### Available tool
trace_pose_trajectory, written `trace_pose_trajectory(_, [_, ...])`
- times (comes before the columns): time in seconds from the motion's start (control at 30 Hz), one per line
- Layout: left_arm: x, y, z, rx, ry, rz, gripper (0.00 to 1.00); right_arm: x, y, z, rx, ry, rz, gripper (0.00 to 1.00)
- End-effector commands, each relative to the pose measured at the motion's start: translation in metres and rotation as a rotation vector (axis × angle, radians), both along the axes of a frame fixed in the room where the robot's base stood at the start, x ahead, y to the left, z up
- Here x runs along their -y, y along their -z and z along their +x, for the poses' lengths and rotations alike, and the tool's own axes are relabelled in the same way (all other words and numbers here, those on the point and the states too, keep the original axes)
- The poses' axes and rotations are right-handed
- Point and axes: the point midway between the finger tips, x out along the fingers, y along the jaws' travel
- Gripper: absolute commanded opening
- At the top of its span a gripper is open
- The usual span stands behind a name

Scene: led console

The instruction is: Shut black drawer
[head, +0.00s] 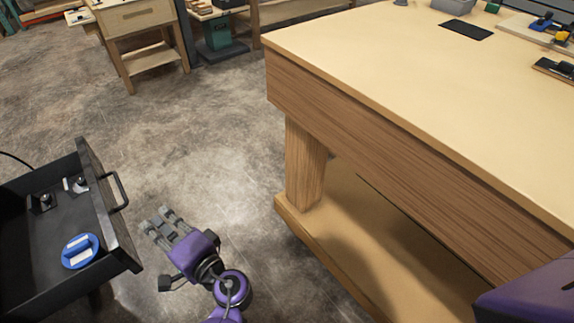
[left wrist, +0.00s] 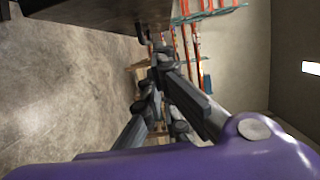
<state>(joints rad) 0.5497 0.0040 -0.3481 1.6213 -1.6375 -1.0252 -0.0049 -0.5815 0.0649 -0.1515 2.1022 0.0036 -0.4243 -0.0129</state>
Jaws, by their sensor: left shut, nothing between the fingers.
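The black drawer (head: 112,222) stands pulled open at the left of the head view, with a bar handle (head: 119,192) on its front. Inside lie a blue round object (head: 80,251) and small dark metal parts (head: 46,203). A dark panel also shows at the top of the left wrist view (left wrist: 100,12); I take it for the drawer front. My left gripper (head: 160,221) is shut and empty, just right of the drawer front and apart from it. It also shows in the left wrist view (left wrist: 152,80). My right gripper is not in view.
A large wooden workbench (head: 420,80) fills the right side, with a lower shelf (head: 350,230). A smaller wooden table (head: 135,18) stands at the back left. Bare concrete floor (head: 200,130) lies open between the drawer and the bench.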

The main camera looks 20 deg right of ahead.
Motion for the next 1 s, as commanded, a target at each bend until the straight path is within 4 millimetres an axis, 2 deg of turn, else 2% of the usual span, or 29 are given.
trace_pose_trajectory(0.1, [-0.020,0.000,-0.007,-0.001,-0.001,0.002,0.00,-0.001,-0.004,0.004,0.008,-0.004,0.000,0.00])
trace_pose_trajectory(0.23, [-0.032,0.000,-0.010,-0.001,0.000,-0.001,0.00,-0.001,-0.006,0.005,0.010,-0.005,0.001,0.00])
trace_pose_trajectory(0.77, [-0.039,0.001,-0.012,-0.001,0.000,-0.001,0.00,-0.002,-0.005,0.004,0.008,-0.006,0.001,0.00])
trace_pose_trajectory(0.87, [-0.044,0.000,-0.013,-0.001,-0.001,0.001,0.00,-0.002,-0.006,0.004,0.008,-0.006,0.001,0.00])
trace_pose_trajectory(1.0, [-0.061,0.001,-0.016,-0.002,-0.002,0.001,0.00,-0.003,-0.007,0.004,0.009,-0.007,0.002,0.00])
